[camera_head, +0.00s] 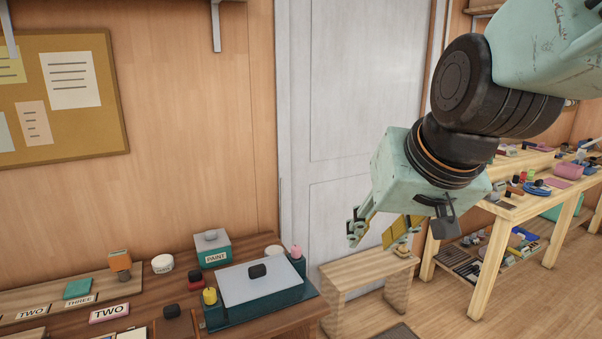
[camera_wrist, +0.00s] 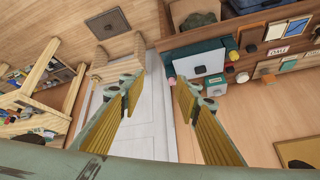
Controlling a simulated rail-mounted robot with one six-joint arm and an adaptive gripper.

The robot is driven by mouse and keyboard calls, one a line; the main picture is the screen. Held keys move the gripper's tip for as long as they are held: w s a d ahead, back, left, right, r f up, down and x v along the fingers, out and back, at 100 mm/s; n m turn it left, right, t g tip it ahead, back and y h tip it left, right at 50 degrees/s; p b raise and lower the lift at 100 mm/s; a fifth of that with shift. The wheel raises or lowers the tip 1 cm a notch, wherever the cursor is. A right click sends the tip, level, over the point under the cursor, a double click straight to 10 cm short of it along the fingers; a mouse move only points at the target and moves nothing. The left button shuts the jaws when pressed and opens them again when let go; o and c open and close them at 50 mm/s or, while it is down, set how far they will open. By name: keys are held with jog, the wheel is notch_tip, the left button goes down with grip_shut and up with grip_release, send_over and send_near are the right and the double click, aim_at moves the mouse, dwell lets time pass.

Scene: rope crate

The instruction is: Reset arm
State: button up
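My gripper (camera_head: 375,233) hangs in the air in front of the grey-white door, above and to the right of the dark wooden desk. In the wrist view its two yellow-padded fingers (camera_wrist: 158,92) are spread wide apart, with nothing between them but the door and floor beyond. My gripper touches nothing.
A small wooden stool (camera_head: 340,289) stands below my gripper. A cluttered workbench (camera_head: 519,207) stands at the right. The air around my gripper is clear.

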jog(key=s+d+f+g, duration=0.1)
jog(key=s+d, duration=0.2)
jog(key=s, duration=0.9)
jog(key=s+d+f+g+h, duration=0.1)
jog(key=s+d, duration=0.3)
jog(key=s, duration=0.8)
jog(key=shift+d+g, duration=0.2)
jog(key=shift+g, duration=0.2)
jog(key=shift+a, duration=0.1)
